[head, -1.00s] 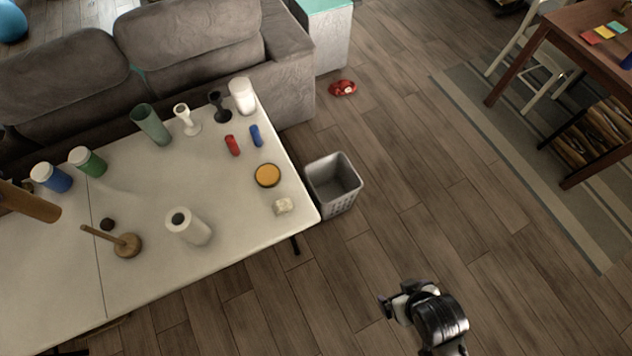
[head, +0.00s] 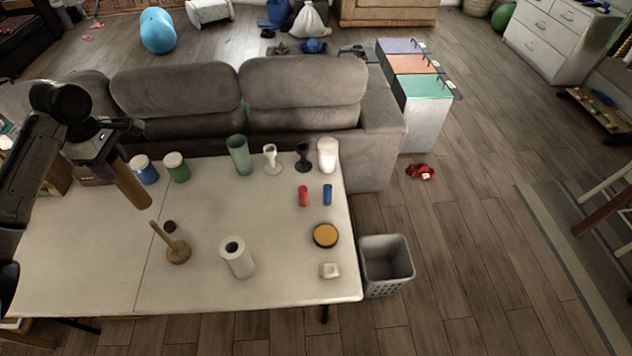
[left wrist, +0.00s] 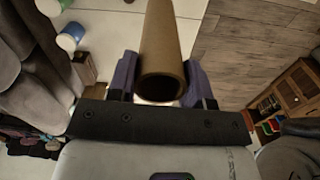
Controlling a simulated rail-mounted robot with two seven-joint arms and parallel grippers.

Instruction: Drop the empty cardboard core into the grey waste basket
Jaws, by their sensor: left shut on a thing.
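The empty cardboard core (head: 133,186) is a brown tube at the left of the head view, above the white table. My left gripper (head: 112,160) is shut on it. In the left wrist view the core (left wrist: 162,50) sits between the two fingers, with its open end facing the camera. The grey waste basket (head: 387,265) stands on the floor at the table's right end, well to the right of the core, and looks empty. My right gripper is not in the current head view.
The white table (head: 90,260) bears a paper roll (head: 237,257), a wooden holder (head: 176,250), a yellow-topped round tin (head: 325,236), a white block (head: 329,270), and several cups and canisters. A grey sofa (head: 300,100) stands behind it. Floor right of the basket is clear.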

